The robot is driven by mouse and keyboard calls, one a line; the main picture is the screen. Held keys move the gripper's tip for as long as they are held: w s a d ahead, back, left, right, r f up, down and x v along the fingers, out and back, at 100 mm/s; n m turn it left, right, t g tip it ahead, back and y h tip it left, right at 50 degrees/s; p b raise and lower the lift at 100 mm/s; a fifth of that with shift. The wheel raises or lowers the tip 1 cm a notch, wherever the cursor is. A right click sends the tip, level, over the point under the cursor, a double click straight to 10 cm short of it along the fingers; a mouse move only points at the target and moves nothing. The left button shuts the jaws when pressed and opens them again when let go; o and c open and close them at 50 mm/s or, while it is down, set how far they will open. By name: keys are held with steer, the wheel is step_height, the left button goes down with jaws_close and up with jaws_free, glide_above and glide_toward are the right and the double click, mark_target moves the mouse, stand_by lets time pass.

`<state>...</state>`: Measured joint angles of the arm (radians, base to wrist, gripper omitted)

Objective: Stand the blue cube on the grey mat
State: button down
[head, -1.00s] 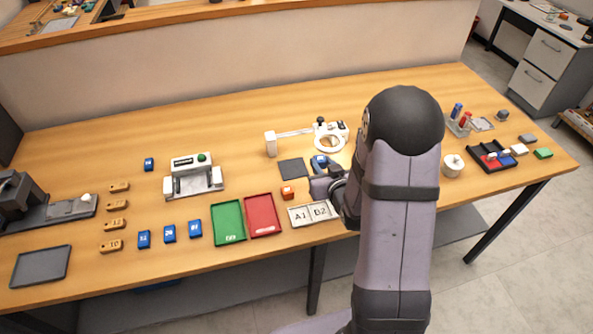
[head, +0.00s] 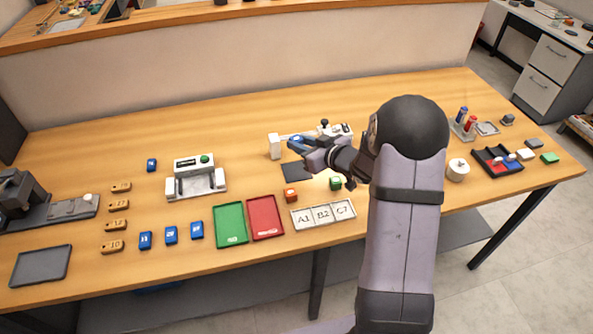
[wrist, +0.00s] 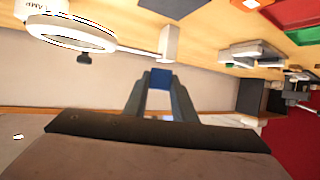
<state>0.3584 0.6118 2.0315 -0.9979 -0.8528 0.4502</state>
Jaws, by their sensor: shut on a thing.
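My gripper (head: 299,146) is shut on the blue cube (head: 295,141) and holds it up off the table, above the far side of the grey mat. In the wrist view the blue cube (wrist: 161,78) sits between the two fingertips (wrist: 160,82). The grey mat (head: 292,173) is a dark flat square on the table, partly hidden by my gripper in the head view. Its bare surface also shows at the top edge of the wrist view (wrist: 170,6).
Green (head: 230,227) and red trays (head: 265,218) are front left.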

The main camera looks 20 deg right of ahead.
glide_above(300, 174)
steer(key=shift+f+p, duration=0.4)
steer(key=shift+f, duration=2.55)
steer(key=shift+f+p, duration=0.35)
steer(key=shift+f, duration=1.7)
steer(key=shift+f, duration=0.15)
